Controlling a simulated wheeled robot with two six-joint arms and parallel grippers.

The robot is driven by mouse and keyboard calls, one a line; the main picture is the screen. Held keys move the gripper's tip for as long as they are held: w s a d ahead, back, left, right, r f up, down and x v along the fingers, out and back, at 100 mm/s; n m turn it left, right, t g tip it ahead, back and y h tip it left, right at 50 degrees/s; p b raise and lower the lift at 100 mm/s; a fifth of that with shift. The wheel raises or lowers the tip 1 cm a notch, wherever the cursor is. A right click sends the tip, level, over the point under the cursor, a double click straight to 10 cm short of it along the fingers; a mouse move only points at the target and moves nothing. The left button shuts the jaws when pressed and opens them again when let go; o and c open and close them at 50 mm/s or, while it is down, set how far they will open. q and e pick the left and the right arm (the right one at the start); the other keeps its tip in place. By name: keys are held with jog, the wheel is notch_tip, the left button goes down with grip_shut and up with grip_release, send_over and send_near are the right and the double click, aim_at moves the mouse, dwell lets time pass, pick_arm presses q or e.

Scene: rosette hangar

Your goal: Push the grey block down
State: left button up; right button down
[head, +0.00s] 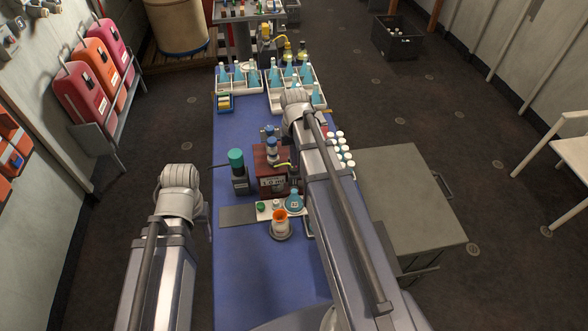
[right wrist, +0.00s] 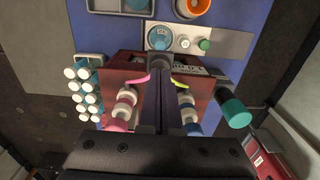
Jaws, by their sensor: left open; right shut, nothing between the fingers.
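I cannot tell for sure that this is the task's grey block.
White-capped vials (head: 341,150) stand to the right. Racks of flasks (head: 297,75) fill the table's far end.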

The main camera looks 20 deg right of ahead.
aim_at(295, 170)
jog(key=shift+f+b, duration=3.15)
jog(key=shift+f, duration=0.1)
jog(key=shift+r, duration=0.25)
notch_tip(295, 170, up, 7)
jog(key=p, duration=0.7)
jog(key=shift+s, duration=0.1)
